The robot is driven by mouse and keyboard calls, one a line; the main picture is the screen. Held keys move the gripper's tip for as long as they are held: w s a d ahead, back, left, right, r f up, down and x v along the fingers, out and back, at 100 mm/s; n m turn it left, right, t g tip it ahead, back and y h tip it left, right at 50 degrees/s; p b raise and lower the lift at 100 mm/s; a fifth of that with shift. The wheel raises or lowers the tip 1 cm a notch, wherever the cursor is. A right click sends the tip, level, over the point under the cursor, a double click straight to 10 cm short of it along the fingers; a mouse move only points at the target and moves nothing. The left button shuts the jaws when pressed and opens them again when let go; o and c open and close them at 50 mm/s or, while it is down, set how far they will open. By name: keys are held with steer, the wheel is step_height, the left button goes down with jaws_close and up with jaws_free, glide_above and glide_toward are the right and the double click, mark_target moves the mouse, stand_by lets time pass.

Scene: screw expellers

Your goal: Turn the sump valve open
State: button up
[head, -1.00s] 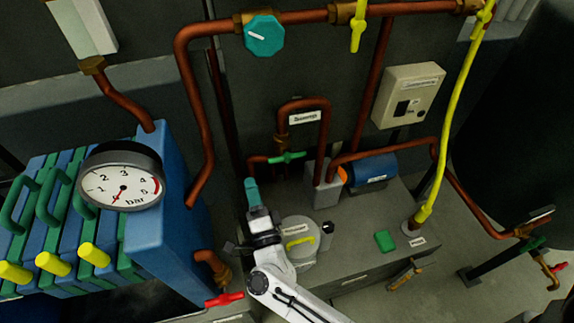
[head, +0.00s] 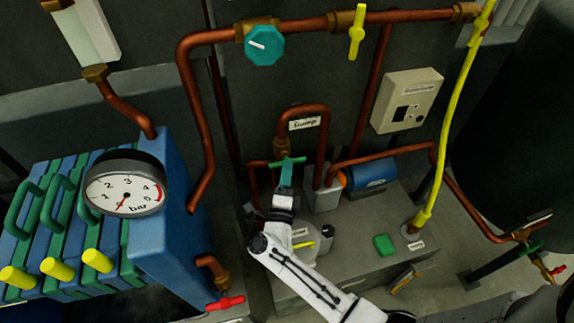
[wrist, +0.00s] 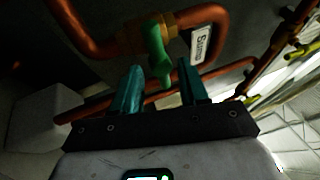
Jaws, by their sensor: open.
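The sump valve has a green handle (head: 290,161) on a copper pipe. A white label (head: 306,123) is on the pipe above it. In the wrist view the green handle (wrist: 157,52) sits at a brass fitting, beside a label reading "Sump" (wrist: 201,44). My gripper (head: 285,178) is right at the handle in the head view. In the wrist view my gripper's teal fingers (wrist: 160,76) are apart, with the handle's near end at the gap between their tips. Nothing is gripped. I cannot tell whether a finger touches the handle. My fingers partly hide the valve in the head view.
Copper pipes (head: 323,150) rise close around the valve. A blue motor (head: 370,170) and a grey lidded pot (head: 322,238) stand nearby. A blue filter press with a gauge (head: 125,190) is at left. A green block (head: 384,245) lies on the plinth at right.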

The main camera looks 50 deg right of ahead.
steer(key=shift+x, duration=1.05)
jaws_close()
